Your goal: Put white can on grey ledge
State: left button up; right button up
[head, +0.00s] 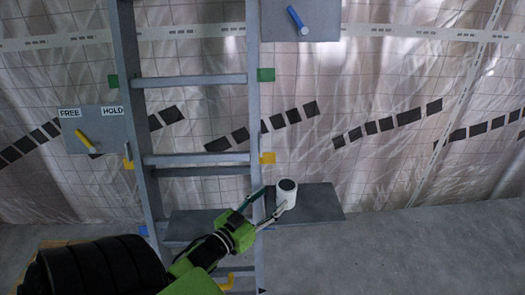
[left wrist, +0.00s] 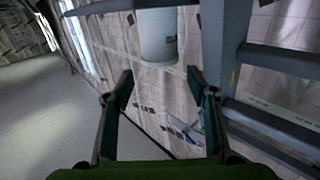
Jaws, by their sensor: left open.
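The white can (head: 286,194), with a dark round top, is upright over the right part of the grey ledge (head: 322,205) in the head view. It looks to stand on the ledge, but the contact at its base is partly hidden by a finger. My left gripper (head: 266,204) is open, with its fingertips close to the can's left and lower side. In the left wrist view the white can (left wrist: 158,38) is beyond the gap between the open fingers (left wrist: 160,82), cut off by the top edge. My right gripper is not in view.
A grey ladder (head: 195,81) stands left of the can, in front of the ledge's left part. A grey plate with a yellow handle (head: 86,138) and one with a blue handle (head: 297,20) are higher up. Right of the ledge, the floor (head: 430,250) is clear.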

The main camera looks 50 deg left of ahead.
pick_arm(q)
jog(key=shift+s+d, duration=0.15)
jog(key=shift+s, duration=1.5)
